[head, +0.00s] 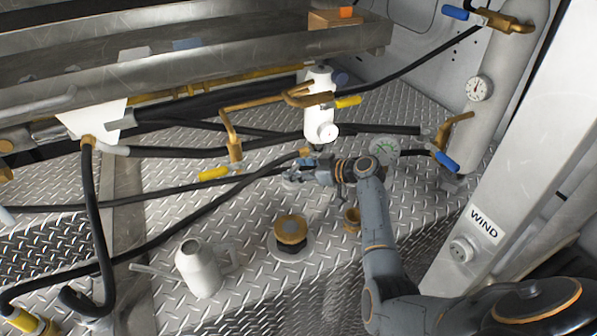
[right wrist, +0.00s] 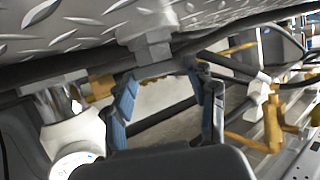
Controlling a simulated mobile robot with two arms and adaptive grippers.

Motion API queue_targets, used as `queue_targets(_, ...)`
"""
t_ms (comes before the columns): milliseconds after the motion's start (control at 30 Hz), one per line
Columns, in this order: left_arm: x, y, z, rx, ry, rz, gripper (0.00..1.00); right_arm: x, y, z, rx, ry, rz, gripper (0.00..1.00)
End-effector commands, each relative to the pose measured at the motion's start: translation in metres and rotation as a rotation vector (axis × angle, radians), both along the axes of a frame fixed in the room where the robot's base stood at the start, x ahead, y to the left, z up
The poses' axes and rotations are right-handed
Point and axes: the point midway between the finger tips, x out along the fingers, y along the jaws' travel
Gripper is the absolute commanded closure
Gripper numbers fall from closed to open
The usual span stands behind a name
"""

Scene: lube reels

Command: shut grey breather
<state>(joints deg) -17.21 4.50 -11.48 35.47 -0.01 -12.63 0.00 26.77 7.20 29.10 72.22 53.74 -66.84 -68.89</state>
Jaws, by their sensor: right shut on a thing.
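My right gripper (head: 304,172) is low over the tread-plate floor, just below the white cylinder with a gauge. In the right wrist view its two blue-padded fingers (right wrist: 162,98) stand apart, around a small grey fitting (right wrist: 152,40) with a brass toothed edge at their tips. I take this fitting to be the grey breather. Its pale base (head: 291,182) shows beside the gripper in the head view. The gripper hides most of it, so I cannot tell how far it is turned. My left gripper is not in view.
A white cylinder (head: 320,105) with a gauge stands behind the gripper. A brass-capped filler (head: 291,229), a brass cup (head: 352,219) and a grey jug (head: 199,267) are nearer. Black hoses cross the floor. A grey column labelled WIND (head: 484,222) rises at right.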

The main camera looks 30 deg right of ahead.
Motion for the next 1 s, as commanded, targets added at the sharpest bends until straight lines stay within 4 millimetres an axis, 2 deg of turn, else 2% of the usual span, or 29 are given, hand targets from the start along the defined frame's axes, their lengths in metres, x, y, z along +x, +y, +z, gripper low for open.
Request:
queue_targets(67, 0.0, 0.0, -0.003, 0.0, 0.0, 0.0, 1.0, -0.002, 0.002, -0.002, -0.006, -0.001, -0.055, 0.75)
queue_targets(167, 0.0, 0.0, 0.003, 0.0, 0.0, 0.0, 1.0, -0.003, 0.004, 0.001, -0.003, 0.0, -0.137, 0.75)
queue_targets(600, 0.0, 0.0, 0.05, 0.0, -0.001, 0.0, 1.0, -0.003, 0.009, 0.005, 0.002, 0.003, -0.463, 0.75)
queue_targets(800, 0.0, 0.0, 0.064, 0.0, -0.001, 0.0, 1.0, -0.003, 0.01, 0.003, 0.001, 0.003, -0.55, 0.75)
queue_targets(1000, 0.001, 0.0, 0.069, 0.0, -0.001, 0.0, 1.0, -0.002, 0.01, 0.001, 0.002, 0.001, -0.589, 0.75)
